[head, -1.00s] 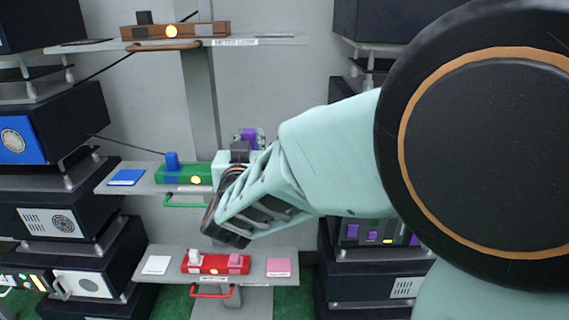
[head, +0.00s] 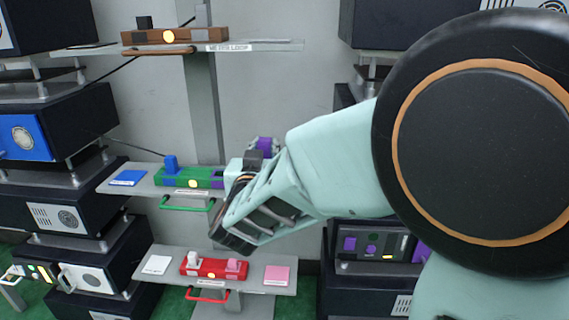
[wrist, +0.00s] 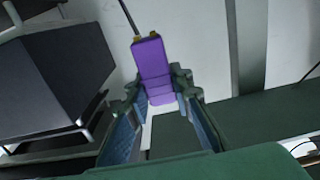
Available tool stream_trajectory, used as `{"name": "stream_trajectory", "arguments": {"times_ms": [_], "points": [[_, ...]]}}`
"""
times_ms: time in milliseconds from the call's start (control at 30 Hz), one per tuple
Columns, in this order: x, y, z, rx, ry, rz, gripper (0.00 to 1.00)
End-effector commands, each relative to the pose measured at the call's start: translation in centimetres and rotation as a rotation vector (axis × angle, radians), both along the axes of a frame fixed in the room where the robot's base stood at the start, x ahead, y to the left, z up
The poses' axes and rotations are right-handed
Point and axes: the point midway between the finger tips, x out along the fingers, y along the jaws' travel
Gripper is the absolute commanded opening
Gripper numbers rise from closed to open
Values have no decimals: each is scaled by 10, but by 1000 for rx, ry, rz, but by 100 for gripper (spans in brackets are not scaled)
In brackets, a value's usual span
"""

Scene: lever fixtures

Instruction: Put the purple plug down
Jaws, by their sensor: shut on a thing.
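The purple plug (wrist: 152,65) is held between the two fingertips of my gripper (wrist: 161,92) in the wrist view, with yellowish prongs at its far end. In the head view, the purple plug (head: 265,144) shows just beyond my gripper (head: 254,158), partly hidden by it. My gripper is to the right of the green fixture (head: 190,177) on the middle shelf. That fixture carries a blue plug (head: 171,164) at its left and a purple patch (head: 217,178) at its right. My arm hides the shelf's right end.
The middle shelf (head: 145,187) has a blue pad (head: 129,178) at its left. Dark equipment racks stand on both sides.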

Motion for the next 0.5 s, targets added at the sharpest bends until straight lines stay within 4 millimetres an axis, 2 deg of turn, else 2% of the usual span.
{"name": "stream_trajectory", "arguments": {"times_ms": [33, 267, 333, 500], "points": [[14, -2, -10, 1, 2, -4, 0], [71, -8, -36, 1, 2, -4, 0], [81, -8, -52, -1, 4, -3, 0], [100, -9, -74, 0, 2, -1, 0]]}}
